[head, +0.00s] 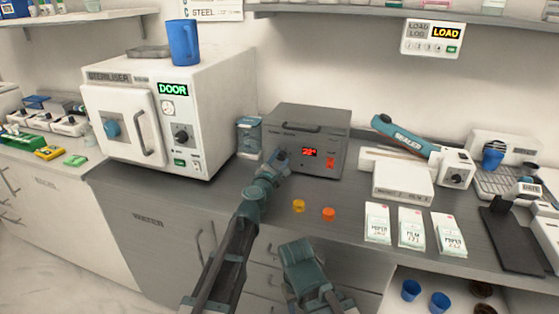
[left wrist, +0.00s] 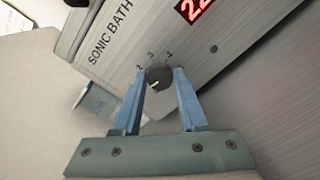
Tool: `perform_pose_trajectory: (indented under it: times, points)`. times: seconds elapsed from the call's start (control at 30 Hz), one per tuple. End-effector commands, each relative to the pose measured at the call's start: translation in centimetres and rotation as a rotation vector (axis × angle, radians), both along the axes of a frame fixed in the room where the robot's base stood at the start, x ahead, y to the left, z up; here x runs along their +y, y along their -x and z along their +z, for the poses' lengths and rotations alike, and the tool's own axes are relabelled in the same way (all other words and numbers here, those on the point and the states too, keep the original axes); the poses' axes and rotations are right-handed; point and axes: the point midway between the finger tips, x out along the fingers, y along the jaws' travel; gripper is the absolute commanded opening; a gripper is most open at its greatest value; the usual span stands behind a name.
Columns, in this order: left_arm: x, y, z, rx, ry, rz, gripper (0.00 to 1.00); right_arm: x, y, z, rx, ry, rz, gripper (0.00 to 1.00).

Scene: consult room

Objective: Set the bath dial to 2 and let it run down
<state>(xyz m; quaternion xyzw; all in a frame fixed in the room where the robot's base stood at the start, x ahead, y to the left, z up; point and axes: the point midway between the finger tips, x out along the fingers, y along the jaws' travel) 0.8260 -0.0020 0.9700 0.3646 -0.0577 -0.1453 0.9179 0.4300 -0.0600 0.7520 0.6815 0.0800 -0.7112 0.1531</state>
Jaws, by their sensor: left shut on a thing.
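The sonic bath (head: 335,130) is a grey box on the counter with a lit red display (head: 310,152). In the left wrist view its front panel (left wrist: 130,45) reads "SONIC BATH", and the red digits are cut off by the edge. The bath dial (left wrist: 158,77) is a small round grey knob with numbers around its upper side and a pale mark low on its face. My left gripper (head: 281,155) is at the bath's left front; its blue fingers (left wrist: 160,84) are closed around the dial. My right arm's teal end (head: 303,265) hangs low before the counter, its fingers unclear.
A white steriliser (head: 215,105) stands left of the bath, with a blue jug (head: 183,42) on top. A yellow cap (head: 298,206) and an orange cap (head: 329,214) lie in front. Right are a sealer (head: 405,135), a white box (head: 403,183) and several paper packs (head: 411,228).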

Motion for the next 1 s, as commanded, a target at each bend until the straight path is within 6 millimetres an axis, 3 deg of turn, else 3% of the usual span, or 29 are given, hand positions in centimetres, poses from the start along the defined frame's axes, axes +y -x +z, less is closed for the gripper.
perform_pose_trajectory:
  times: [0.6,1.0]
  points:
    - [-0.13,0.09,-0.2,-0.177,-0.545,-0.001,0.0,0.0,0.0,-0.19,0.0,0.0,0.0,0.5]
    - [-0.16,0.11,-0.28,-0.257,-0.79,-0.001,0.0,0.0,0.0,-0.28,0.0,0.0,0.0,0.5]
